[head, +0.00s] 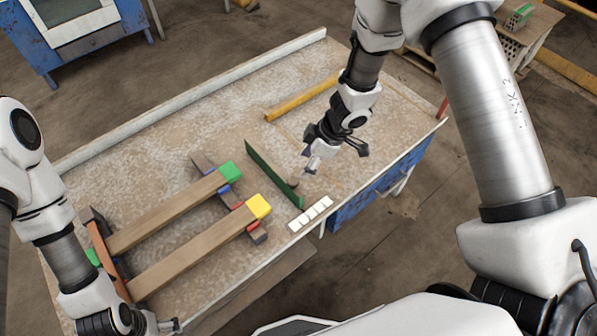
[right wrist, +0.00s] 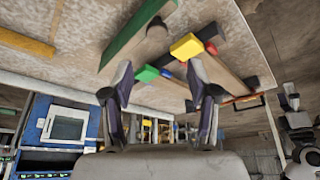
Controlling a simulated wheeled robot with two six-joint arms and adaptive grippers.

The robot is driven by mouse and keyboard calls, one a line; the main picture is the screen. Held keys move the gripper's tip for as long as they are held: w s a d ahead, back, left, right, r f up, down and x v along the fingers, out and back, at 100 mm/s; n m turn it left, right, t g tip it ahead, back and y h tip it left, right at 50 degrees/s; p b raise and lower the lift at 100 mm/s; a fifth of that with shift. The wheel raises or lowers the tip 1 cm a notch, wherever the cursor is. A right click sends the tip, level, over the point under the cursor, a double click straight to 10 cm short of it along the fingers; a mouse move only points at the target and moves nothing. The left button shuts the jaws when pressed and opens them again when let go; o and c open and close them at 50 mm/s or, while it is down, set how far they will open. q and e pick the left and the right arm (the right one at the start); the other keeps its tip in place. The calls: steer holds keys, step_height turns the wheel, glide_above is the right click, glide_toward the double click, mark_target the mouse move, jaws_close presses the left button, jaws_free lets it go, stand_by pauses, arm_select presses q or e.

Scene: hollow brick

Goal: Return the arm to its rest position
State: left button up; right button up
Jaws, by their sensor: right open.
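My right gripper (head: 336,156) is open above the right part of the table (head: 215,105), just right of a long green bar. Its spread fingers also show in the right wrist view (right wrist: 160,82), with nothing between them. My left gripper (head: 170,326) is only partly visible at the bottom left of the head view, near the table's front edge. Whether it is open or shut is unclear.
The green bar (head: 272,172) stands close to my right gripper. A yellow bar (head: 300,98) lies behind it. Wooden planks (head: 195,245) with coloured ends fill the table's left. A white segmented strip (head: 310,214) lies at the front edge.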

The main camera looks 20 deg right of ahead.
steer(key=shift+v, duration=1.1)
steer(key=s+a+f+m+g, duration=0.15)
steer(key=s+f+m, duration=0.35)
steer(key=s, duration=0.5)
steer(key=s+f+m+g, duration=0.2)
steer(key=s+f, duration=0.5)
steer(key=s, duration=0.2)
steer(key=s+d+m+t+h, duration=0.1)
steer(key=s+d+m+h, duration=0.3)
steer(key=s+d+m, duration=0.2)
steer(key=shift+d+f, duration=0.4)
steer(key=shift+d, duration=0.1)
steer(key=shift+w+t, duration=0.1)
steer(key=shift+t, duration=0.15)
